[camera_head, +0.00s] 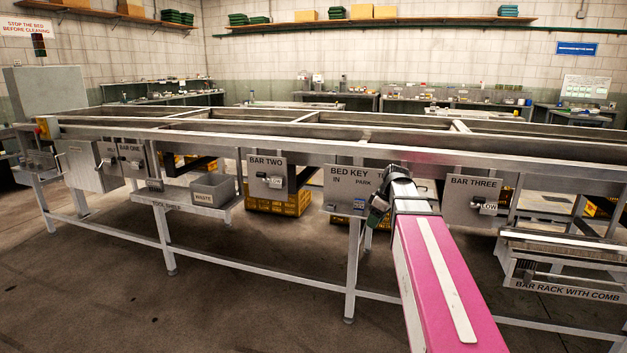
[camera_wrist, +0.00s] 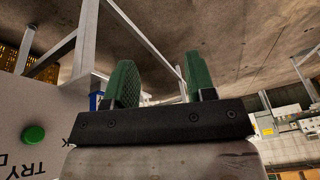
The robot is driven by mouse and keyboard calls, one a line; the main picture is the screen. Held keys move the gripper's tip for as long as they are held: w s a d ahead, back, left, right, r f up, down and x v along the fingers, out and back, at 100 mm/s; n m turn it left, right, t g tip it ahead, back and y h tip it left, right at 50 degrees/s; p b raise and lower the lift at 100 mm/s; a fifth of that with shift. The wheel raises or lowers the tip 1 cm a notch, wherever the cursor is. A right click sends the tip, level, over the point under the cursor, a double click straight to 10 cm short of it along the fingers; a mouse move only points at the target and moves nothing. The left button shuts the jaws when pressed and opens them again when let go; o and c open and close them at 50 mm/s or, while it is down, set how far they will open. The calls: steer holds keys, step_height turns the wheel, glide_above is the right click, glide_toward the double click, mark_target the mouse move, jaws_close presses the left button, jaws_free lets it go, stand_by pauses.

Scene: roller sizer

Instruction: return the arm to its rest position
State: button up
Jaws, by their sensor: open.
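My arm, pink with a pale stripe, reaches forward from the lower right in the head view. My gripper (camera_head: 377,212) is at its far end, in front of the right side of the panel marked BED KEY (camera_head: 345,188). In the wrist view my gripper (camera_wrist: 160,84) shows two green fingers standing apart with nothing between them. The view is strongly tilted. A grey panel with a green button (camera_wrist: 34,134) and partly cut-off lettering is close by on the left. Whether the gripper touches the panel cannot be told.
The long metal roller sizer frame (camera_head: 290,137) runs across the head view. Panels BAR TWO (camera_head: 267,178) and BAR THREE (camera_head: 475,204) flank the arm. A grey waste bin (camera_head: 213,188) sits left, a bar rack (camera_head: 565,285) right. The floor (camera_head: 210,310) in front is clear.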

steer(key=s+a+f+m+h, duration=0.1)
steer(key=s+f+m, duration=0.4)
steer(key=s+f, duration=0.3)
steer(key=s+a+f+m+g+h, duration=0.1)
steer(key=s+f+m, duration=0.5)
steer(key=f, duration=0.9)
steer(key=s+h, duration=0.1)
steer(key=s, duration=0.2)
steer(key=shift+s+a+f, duration=0.15)
steer(key=shift+a+f, duration=0.25)
